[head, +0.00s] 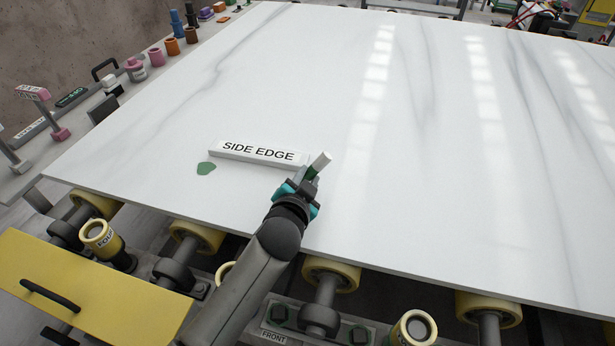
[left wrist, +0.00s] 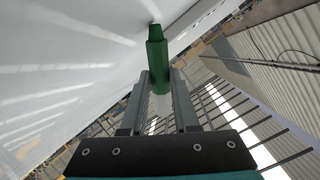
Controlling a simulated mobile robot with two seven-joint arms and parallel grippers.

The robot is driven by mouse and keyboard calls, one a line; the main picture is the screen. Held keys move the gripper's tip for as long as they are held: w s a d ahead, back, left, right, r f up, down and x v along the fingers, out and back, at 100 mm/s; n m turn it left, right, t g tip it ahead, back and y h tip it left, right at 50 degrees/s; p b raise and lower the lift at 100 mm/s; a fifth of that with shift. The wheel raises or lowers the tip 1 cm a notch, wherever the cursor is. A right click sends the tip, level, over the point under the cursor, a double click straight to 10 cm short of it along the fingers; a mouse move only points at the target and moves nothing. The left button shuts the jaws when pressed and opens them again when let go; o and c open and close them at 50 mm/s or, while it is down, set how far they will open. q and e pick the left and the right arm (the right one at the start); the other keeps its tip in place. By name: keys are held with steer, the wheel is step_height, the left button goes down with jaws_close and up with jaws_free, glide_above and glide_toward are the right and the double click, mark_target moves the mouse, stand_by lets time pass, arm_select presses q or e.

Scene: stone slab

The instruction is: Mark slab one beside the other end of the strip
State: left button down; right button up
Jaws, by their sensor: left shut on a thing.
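The white marble slab (head: 400,160) lies flat on rollers. The white strip labelled SIDE EDGE (head: 258,153) lies on it near the front edge. A green mark (head: 206,168) is on the slab beside the strip's left end. My left gripper (head: 308,186) is at the strip's right end, shut on a green and white marker (head: 320,164). In the left wrist view the marker's green end (left wrist: 157,50) points at the slab surface; I cannot tell if it touches. The gripper hides the slab just below the marker. My right gripper is not in view.
Yellow rollers (head: 331,275) and a yellow drawer front (head: 90,290) stand along the slab's front edge. A ledge at the left holds several coloured pots, such as a pink one (head: 157,57). The slab right of the strip is clear.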

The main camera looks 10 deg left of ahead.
arm_select(q)
steer(key=shift+f, duration=0.1)
steer(key=shift+w+d, duration=0.1)
steer(key=shift+d, duration=0.15)
stand_by(0.3)
steer(key=shift+w+d+p, duration=0.15)
steer(key=shift+d+p, duration=0.1)
steer(key=shift+p, duration=0.05)
stand_by(0.4)
steer(key=shift+d, duration=0.1)
stand_by(0.4)
steer(key=shift+w+d, duration=0.15)
steer(key=shift+d, duration=0.05)
stand_by(0.4)
steer(key=shift+w+d, duration=0.15)
steer(key=shift+d, duration=0.1)
stand_by(0.3)
steer(key=shift+w+d, duration=0.1)
steer(key=shift+d, duration=0.1)
steer(key=shift+w+d, duration=0.2)
steer(key=shift+d, duration=0.15)
stand_by(0.8)
stand_by(0.4)
